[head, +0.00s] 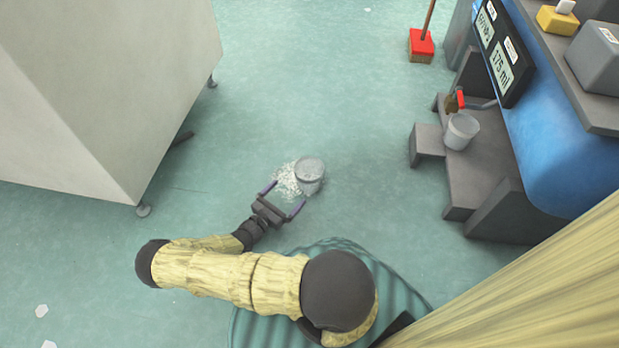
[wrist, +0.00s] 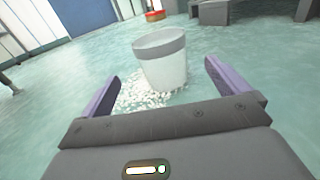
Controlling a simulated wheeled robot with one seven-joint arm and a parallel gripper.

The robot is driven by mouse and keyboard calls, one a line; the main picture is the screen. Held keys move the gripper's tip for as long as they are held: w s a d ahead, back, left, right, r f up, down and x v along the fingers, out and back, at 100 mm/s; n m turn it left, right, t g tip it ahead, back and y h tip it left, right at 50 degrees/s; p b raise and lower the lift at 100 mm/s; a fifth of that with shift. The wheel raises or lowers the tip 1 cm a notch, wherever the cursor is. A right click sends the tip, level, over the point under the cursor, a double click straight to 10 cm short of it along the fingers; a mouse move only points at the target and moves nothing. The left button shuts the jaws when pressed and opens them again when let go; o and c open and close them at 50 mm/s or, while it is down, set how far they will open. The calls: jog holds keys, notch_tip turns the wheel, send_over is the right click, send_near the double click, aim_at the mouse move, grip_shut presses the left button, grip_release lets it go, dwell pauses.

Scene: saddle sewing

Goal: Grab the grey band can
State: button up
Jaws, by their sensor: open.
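The grey band can (head: 310,174) is a pale, whitish can with a grey band around its top. It stands upright on the green floor, with a scatter of small white bits (head: 286,181) beside it. In the wrist view the can (wrist: 163,62) is ahead of my gripper, roughly centred between the fingers and beyond their tips. My gripper (head: 282,197) is open and empty, with its purple fingers pointing towards the can. The fingers also show in the wrist view (wrist: 160,86). They do not appear to touch the can.
A blue machine (head: 560,140) with displays stands at the right, with another pail (head: 461,131) on its grey step. A large pale cabinet (head: 100,90) stands at the left. A red broom (head: 421,45) is at the back. The floor around the can is otherwise clear.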

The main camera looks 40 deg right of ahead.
aim_at(301, 180)
jog(key=b+x, duration=0.1)
jog(key=x, duration=0.7)
jog(key=d+b, duration=0.1)
jog(key=d+f+b, duration=0.1)
jog(key=d, duration=0.1)
jog(key=w+d+b, duration=0.1)
jog(key=shift+d+f, duration=0.2)
jog(key=shift+w+d+r, duration=0.1)
jog(key=shift+w+d, duration=0.05)
jog(key=shift+d, duration=0.2)
jog(key=c, duration=0.8)
